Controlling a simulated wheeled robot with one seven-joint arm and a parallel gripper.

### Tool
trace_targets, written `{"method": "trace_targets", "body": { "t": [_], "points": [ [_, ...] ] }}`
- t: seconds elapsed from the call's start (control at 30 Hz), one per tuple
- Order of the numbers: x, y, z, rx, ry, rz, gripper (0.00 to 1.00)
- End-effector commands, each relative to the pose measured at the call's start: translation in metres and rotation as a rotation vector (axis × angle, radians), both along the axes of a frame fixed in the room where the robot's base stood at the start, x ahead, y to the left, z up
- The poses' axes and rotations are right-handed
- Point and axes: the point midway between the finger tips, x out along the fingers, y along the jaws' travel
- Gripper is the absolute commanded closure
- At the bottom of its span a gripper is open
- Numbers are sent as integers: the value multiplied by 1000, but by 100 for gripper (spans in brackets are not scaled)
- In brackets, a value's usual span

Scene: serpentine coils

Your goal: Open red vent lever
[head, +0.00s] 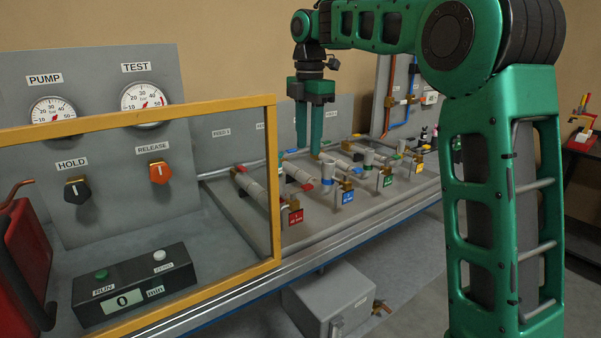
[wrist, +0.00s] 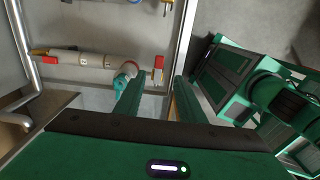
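Red parts show on the bench's pipework. In the head view, a red-ended part (head: 304,186) lies beside the front pipe, and a red numbered tag (head: 296,216) sits by its brass fitting. In the wrist view, a red lever-like piece (wrist: 50,60) is at the pipe's left end, and a small red piece (wrist: 158,62) shows beyond the gap between my fingers. I cannot tell for sure which is the vent lever. My gripper (head: 309,143) points down above the pipework, with its fingers apart and empty. The spread fingers also show in the wrist view (wrist: 158,84).
A yellow frame (head: 276,190) stands at left before the gauge panel (head: 95,200). Neighbouring pipe rows carry a blue tag (head: 347,196) and a green tag (head: 388,181). A grey box (head: 330,298) is below the bench. The space above the front pipes looks clear.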

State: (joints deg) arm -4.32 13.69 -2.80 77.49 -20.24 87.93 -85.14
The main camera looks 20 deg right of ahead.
Motion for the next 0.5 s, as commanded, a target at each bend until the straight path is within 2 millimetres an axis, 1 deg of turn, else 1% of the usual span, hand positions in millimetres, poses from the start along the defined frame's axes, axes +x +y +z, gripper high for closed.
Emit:
{"method": "trace_targets", "body": {
  "t": [0.13,0.23,0.5],
  "points": [
    [1,1,-7,-1,3,17,64],
    [1,2,-19,0,4,17,64],
    [1,4,-67,0,5,17,64]
  ]
}}
